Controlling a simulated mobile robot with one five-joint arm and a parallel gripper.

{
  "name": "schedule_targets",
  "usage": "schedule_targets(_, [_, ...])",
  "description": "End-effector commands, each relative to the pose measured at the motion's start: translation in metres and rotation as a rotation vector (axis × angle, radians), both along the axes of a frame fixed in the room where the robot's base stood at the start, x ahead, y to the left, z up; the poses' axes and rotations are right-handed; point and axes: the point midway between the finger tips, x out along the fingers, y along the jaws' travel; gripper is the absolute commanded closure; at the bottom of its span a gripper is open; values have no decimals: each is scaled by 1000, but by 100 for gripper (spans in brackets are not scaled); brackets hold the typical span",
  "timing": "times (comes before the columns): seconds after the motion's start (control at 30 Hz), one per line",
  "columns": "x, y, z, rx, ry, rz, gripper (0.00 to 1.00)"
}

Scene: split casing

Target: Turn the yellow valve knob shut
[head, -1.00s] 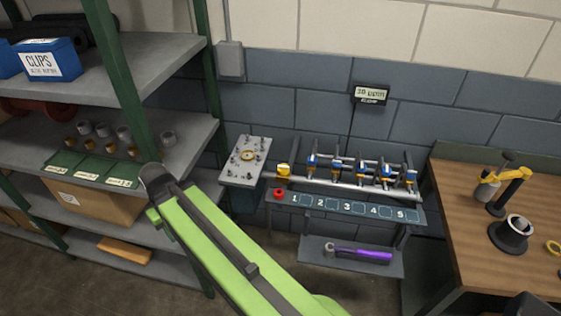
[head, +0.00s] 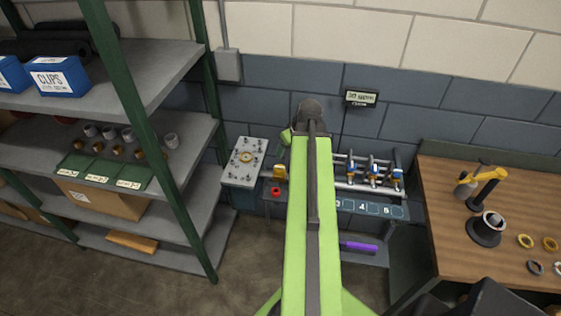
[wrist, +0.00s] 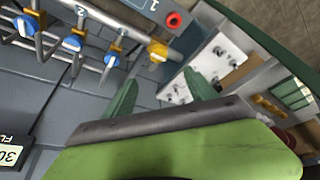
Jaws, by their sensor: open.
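The yellow valve knob (head: 280,173) is at the left end of the pipe rack on the numbered bench, just above a red button (head: 276,191). It also shows in the wrist view (wrist: 158,51), ahead of my fingers and apart from them. My gripper (wrist: 160,92) is open, with two green fingers spread and nothing between them. In the head view my raised arm hides most of the gripper and the rack's left part. Several small valves with blue handles (head: 374,168) stand along the rack to the right of the knob.
A pale plate with studs (head: 244,162) stands left of the bench. A green-posted shelf (head: 150,155) is further left, a wooden table (head: 450,220) to the right. A wall display (head: 361,97) hangs above the rack. A purple-handled tool (head: 358,247) lies on the lower shelf.

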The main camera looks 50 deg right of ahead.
Motion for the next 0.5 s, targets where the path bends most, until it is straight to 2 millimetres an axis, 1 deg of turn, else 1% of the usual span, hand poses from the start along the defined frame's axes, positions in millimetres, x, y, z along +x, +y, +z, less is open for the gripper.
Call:
schedule_targets(0.07, [-4, -6, 2, -4, -4, -4, 34])
schedule_targets(0.27, [-2, -6, -6, -4, -4, -4, 34])
schedule_targets(0.37, [2, -7, -17, -3, -3, -4, 34])
schedule_targets(0.5, [10, -9, -42, -3, -3, -4, 34])
